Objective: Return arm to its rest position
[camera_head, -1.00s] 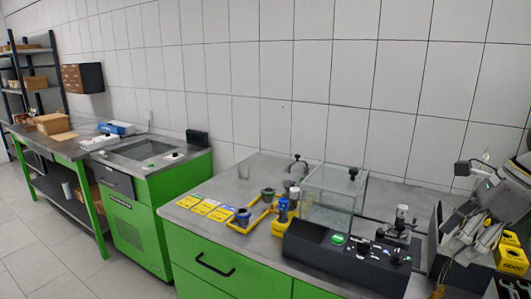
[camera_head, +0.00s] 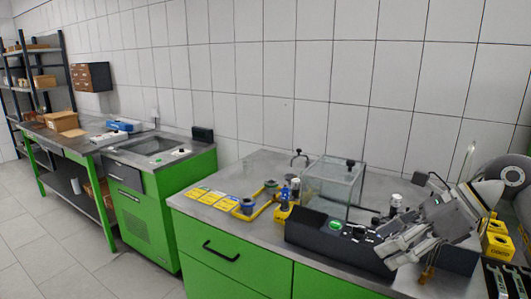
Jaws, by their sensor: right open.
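My right gripper (camera_head: 388,252) shows at the right of the head view, with its arm coming in from the right edge. It is open, and nothing shows between its fingers. Its fingers point down and to the left, in front of the right end of the black pump testbench (camera_head: 310,236) in the picture. I cannot tell whether it touches the bench. Part of the testbench's right end is hidden behind the hand. My left gripper is not in view.
A clear box (camera_head: 333,180) stands behind the testbench. A yellow tray (camera_head: 262,211) with small parts and several yellow cards (camera_head: 210,197) lie left on the grey worktop. Yellow bins (camera_head: 497,246) and wrenches (camera_head: 497,281) are at the far right. Open floor (camera_head: 50,235) lies left.

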